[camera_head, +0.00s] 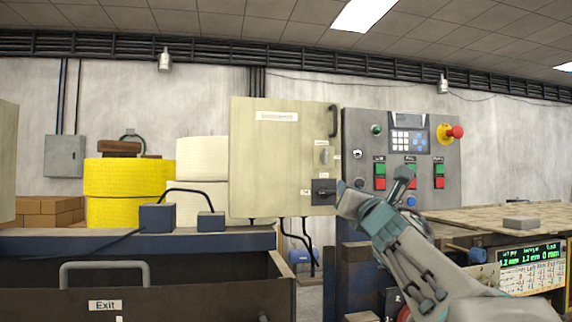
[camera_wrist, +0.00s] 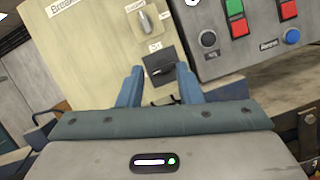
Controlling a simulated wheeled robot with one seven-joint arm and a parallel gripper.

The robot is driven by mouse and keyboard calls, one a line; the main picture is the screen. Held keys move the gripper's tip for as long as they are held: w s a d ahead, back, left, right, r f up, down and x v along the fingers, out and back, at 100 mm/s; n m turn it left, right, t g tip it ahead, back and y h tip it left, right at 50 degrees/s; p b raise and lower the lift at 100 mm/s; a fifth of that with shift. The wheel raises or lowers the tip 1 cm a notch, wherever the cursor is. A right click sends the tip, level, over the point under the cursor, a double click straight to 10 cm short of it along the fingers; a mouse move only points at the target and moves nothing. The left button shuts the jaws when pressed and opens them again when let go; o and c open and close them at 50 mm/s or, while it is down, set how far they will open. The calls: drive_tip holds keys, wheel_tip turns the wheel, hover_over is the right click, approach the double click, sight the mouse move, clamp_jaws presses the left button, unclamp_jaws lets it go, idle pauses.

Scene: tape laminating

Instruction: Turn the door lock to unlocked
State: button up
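A beige cabinet (camera_head: 275,160) hangs at the centre of the head view, with a black handle (camera_head: 333,120) at its upper right. On the cabinet's right side are a grey knob (camera_head: 323,155) and, below it, a black square switch (camera_head: 322,192). Both show in the wrist view, the grey knob (camera_wrist: 149,20) above the black switch (camera_wrist: 160,68). I cannot tell for certain which one is the door lock. My gripper (camera_head: 345,190) is just right of the black switch. In the wrist view, my gripper (camera_wrist: 159,72) is open and empty, its blue fingertips either side of the switch's lower part; contact is unclear.
A grey control panel (camera_head: 400,160) with coloured buttons and a red emergency knob (camera_head: 455,132) stands close on the right. Yellow rolls (camera_head: 125,180) and white rolls (camera_head: 203,160) are at the left. A wooden board (camera_head: 490,215) lies at the right.

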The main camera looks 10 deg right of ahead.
wheel_tip(320, 180, up, 2)
drive_tip(key=n+t+y, duration=0.1)
drive_tip(key=n+y, duration=0.1)
drive_tip(key=n, duration=0.2)
drive_tip(key=p, duration=0.7)
approach(327, 155)
drive_tip(key=shift+n, duration=0.4)
drive_tip(key=x, duration=0.6)
drive_tip(key=shift+w+r, duration=0.3)
drive_tip(key=shift+x, duration=0.85)
drive_tip(key=shift+f, duration=0.15)
clamp_jaws()
